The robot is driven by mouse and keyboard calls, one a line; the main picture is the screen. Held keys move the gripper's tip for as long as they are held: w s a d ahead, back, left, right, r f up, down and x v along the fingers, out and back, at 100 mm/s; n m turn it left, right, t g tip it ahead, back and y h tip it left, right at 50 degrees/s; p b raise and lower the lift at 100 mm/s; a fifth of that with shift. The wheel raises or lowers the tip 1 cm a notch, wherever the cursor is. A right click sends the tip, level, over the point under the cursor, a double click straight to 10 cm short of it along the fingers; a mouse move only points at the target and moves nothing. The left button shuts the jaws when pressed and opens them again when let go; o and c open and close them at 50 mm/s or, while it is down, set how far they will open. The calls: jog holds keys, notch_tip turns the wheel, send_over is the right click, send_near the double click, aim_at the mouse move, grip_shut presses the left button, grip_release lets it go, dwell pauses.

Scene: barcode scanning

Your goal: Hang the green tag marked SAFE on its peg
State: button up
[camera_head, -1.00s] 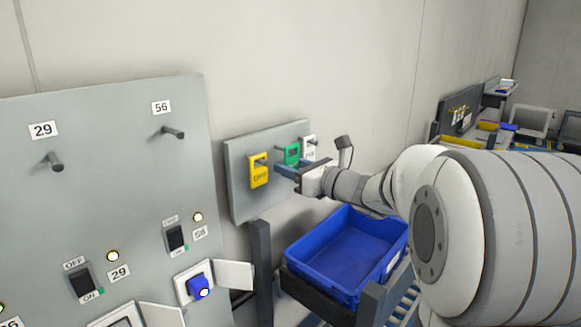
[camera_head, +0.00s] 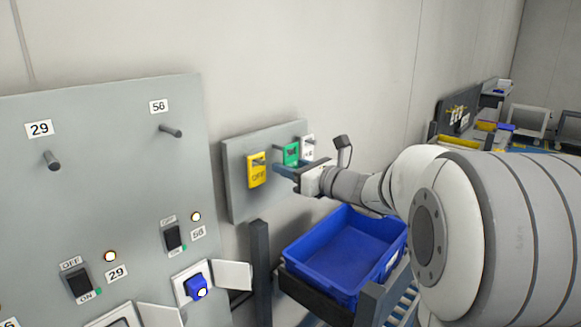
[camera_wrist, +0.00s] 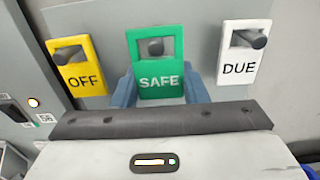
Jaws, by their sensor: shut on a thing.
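The green SAFE tag (camera_head: 291,153) is at the small grey board, between a yellow OFF tag (camera_head: 257,171) and a white DUE tag (camera_head: 308,149). In the wrist view, a dark peg end shows in the slot of the green tag (camera_wrist: 158,82). My gripper (camera_head: 284,169) is shut on the green tag, with one blue finger on each side of its lower part (camera_wrist: 160,88). On the large grey panel, peg 29 (camera_head: 52,161) and peg 56 (camera_head: 171,131) are both bare.
The small board (camera_head: 238,203) is on the wall right of the large panel (camera_head: 100,215). A blue bin (camera_head: 345,255) stands below my gripper, with a dark post (camera_head: 260,270) beside it. Switches, lit lamps and open flaps are low on the panel.

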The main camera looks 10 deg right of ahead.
jog(key=shift+s+d, duration=0.1)
jog(key=shift+d, duration=0.05)
jog(key=shift+v, duration=1.55)
jog(key=shift+s, duration=0.1)
send_near(292, 166)
jog(key=shift+w+a, duration=0.3)
jog(key=shift+w, duration=0.05)
jog(key=shift+f, duration=0.15)
